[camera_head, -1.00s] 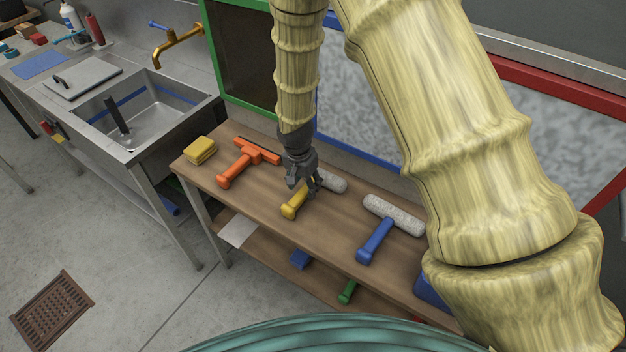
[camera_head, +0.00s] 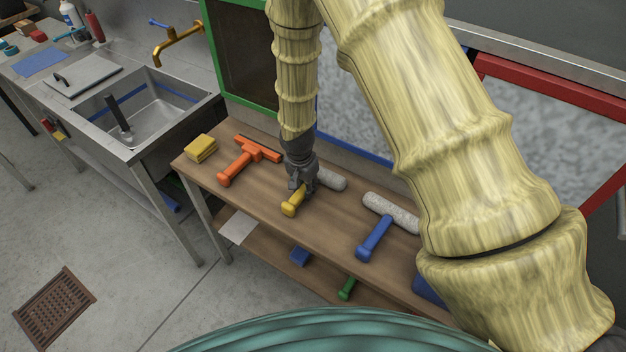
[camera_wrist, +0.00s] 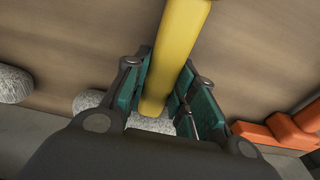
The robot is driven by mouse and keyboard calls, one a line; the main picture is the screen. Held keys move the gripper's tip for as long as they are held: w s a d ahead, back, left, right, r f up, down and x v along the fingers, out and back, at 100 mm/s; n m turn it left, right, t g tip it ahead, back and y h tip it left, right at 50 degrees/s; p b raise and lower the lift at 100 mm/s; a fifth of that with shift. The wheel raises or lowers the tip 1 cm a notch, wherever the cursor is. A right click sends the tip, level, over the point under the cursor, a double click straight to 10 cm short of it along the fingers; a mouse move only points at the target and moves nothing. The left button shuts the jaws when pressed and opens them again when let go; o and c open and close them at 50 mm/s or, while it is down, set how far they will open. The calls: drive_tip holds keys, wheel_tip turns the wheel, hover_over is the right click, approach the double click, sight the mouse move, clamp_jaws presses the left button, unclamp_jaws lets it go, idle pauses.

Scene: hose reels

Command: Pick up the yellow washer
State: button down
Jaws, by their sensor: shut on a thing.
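The yellow washer (camera_head: 292,207) lies on the wooden bench, with its yellow handle toward the front edge and its grey fuzzy head (camera_head: 332,180) toward the back. My gripper (camera_head: 303,190) is down over the handle near the head and hides part of it. In the wrist view the yellow handle (camera_wrist: 178,45) runs between the teal-padded fingers of my gripper (camera_wrist: 160,95), which is shut on it. The washer's grey head (camera_wrist: 150,124) shows partly below the fingers there. I cannot tell any gap between the washer and the bench.
An orange squeegee (camera_head: 238,163) and a yellow sponge (camera_head: 200,149) lie left on the wooden bench (camera_head: 325,232). A blue washer (camera_head: 374,240) lies right. A sink (camera_head: 150,112) stands at the left. A lower shelf holds blue and green items.

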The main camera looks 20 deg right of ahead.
drive_tip(key=shift+r, duration=0.15)
drive_tip(key=shift+r+b, duration=0.65)
drive_tip(key=shift+r, duration=0.25)
drive_tip(key=shift+s+a+r+b, duration=0.1)
drive_tip(key=shift+s+r+b, duration=0.3)
drive_tip(key=shift+r+b, duration=0.15)
drive_tip(key=s+a+b, duration=0.1)
drive_tip(key=s, duration=0.4)
drive_tip(key=s+a+r+b, duration=0.1)
drive_tip(key=s, duration=0.4)
drive_tip(key=s+a+b, duration=0.1)
drive_tip(key=s+b, duration=0.1)
drive_tip(key=s, duration=0.3)
drive_tip(key=shift+r, duration=0.4)
drive_tip(key=c, duration=1.8)
unclamp_jaws()
drive_tip(key=c, duration=0.4)
drive_tip(key=shift+o, duration=0.2)
